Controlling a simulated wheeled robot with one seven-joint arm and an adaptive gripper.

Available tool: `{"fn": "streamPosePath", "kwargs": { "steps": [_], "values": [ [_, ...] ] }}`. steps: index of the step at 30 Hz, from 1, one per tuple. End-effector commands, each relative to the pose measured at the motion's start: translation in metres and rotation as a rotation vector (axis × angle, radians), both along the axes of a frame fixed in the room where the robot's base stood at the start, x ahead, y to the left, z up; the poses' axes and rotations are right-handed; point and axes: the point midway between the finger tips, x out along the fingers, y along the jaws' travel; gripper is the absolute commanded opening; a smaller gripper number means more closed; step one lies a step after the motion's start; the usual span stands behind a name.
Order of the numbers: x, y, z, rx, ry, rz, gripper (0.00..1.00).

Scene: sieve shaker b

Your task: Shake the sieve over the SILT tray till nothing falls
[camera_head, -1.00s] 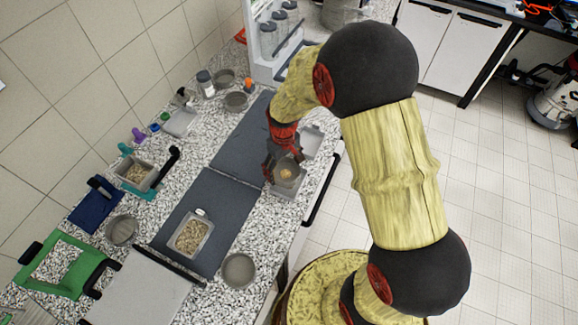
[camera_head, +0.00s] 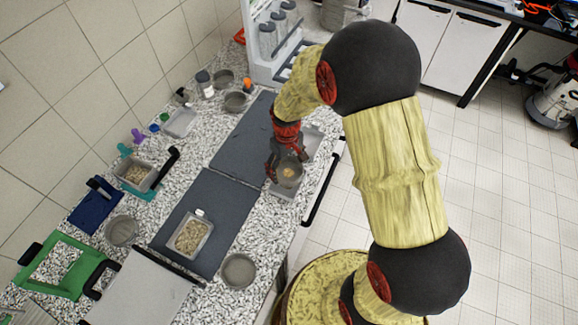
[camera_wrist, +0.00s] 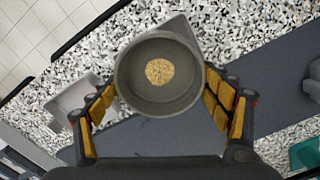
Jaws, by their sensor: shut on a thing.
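My gripper (camera_wrist: 160,95) is shut on the sieve (camera_wrist: 129,88), a round grey pan, with a finger pressed on each side of it. A small round patch of tan grains (camera_wrist: 159,72) lies in the middle of the sieve. In the head view the sieve (camera_head: 289,173) is held above a grey tray (camera_head: 283,191) at the counter's front edge. In the wrist view a corner of this tray (camera_wrist: 179,27) shows behind the sieve; the rest is hidden. I cannot read a SILT label on it.
Another grey tray (camera_head: 313,138) is just behind. A tray of grains (camera_head: 209,239) rests on a dark mat (camera_head: 213,197), with a round pan (camera_head: 238,271) nearby. Another grain-filled tray (camera_head: 153,179) stands at left. The dark mat beside the gripper (camera_head: 243,141) is clear.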

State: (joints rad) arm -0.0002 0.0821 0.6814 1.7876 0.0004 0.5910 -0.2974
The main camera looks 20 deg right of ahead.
Motion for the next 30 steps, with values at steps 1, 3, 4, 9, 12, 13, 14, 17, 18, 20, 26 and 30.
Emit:
{"fn": "streamPosePath", "kwargs": {
  "steps": [1, 3, 4, 9, 12, 13, 14, 17, 18, 20, 26, 30],
  "values": [
    [0.000, 0.007, 0.000, 0.000, 0.000, 0.004, 0.48],
    [0.000, 0.012, 0.000, 0.000, 0.000, 0.003, 0.48],
    [0.000, 0.014, 0.000, 0.000, 0.000, 0.002, 0.48],
    [0.000, 0.014, 0.000, 0.000, 0.000, 0.000, 0.48],
    [0.000, 0.013, 0.000, 0.000, 0.000, 0.000, 0.48],
    [0.000, 0.012, 0.000, 0.000, 0.000, 0.000, 0.48],
    [0.000, 0.010, 0.000, 0.000, 0.000, -0.001, 0.48],
    [0.000, 0.001, 0.000, 0.000, 0.000, -0.001, 0.48],
    [0.000, -0.003, 0.000, 0.000, 0.000, -0.002, 0.48],
    [0.000, -0.008, 0.000, 0.000, 0.000, -0.002, 0.48],
    [0.000, -0.010, 0.000, 0.000, 0.000, 0.001, 0.48],
    [0.000, -0.007, 0.000, 0.000, 0.000, 0.002, 0.48]
  ]
}}
